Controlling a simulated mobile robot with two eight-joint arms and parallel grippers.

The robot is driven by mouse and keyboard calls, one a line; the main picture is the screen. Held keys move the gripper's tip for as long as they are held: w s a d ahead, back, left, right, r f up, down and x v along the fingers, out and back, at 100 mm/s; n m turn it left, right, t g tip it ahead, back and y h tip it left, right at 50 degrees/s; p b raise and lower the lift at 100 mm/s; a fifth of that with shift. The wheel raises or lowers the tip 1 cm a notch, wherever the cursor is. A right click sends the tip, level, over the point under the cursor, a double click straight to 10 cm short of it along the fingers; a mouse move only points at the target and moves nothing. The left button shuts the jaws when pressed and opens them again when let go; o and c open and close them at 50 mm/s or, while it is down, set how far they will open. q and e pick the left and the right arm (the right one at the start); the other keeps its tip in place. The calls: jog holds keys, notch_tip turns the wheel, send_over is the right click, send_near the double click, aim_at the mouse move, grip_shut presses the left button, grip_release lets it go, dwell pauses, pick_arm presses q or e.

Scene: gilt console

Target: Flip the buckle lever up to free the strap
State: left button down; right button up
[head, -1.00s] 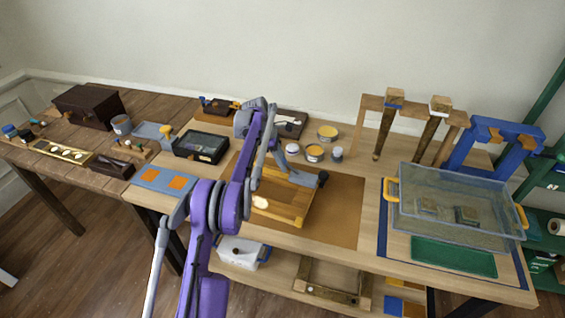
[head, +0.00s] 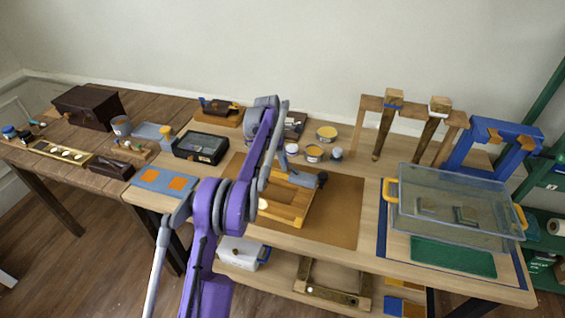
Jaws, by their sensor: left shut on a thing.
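A wooden frame (head: 292,213) lies on the brown mat in the middle of the bench. A blue-grey strap (head: 303,179) runs along its far side, with a small dark block (head: 322,179) at its right end. My left gripper (head: 282,163) is down at the frame's far left part, largely hidden behind my own purple and grey arm. It is shut on a small part there, apparently the buckle lever. The lever itself is too hidden to tell its angle. My right gripper is not in view.
Several small tins (head: 313,153) stand behind the frame. A dark tray (head: 201,146) is to the left. A clear bin (head: 455,205) with yellow handles stands at the right. The brown mat (head: 343,212) is bare right of the frame.

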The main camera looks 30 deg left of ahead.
aim_at(298, 172)
pick_arm(q)
jog(key=y, duration=0.1)
jog(key=d+r+y, duration=0.1)
jog(key=shift+w+d+r+y, duration=0.15)
jog(key=shift+d+y, duration=0.1)
jog(key=shift+y, duration=0.15)
jog(key=y, duration=0.1)
jog(key=d+y, duration=0.1)
jog(key=shift+w+d+r+g+y, duration=0.1)
jog(key=shift+d+r+g+y, duration=0.1)
jog(key=shift+r+g+y, duration=0.15)
jog(key=shift+w+d+r+g+y, duration=0.1)
jog(key=shift+d+r+g+y, duration=0.1)
jog(key=shift+d+y, duration=0.7)
jog(key=shift+w+d+r+g+y, duration=0.15)
jog(key=shift+d+y, duration=0.15)
jog(key=shift+y, duration=1.05)
jog(key=shift+s, duration=0.1)
jog(key=c, duration=0.5)
grip_release()
jog(key=shift+c, duration=0.2)
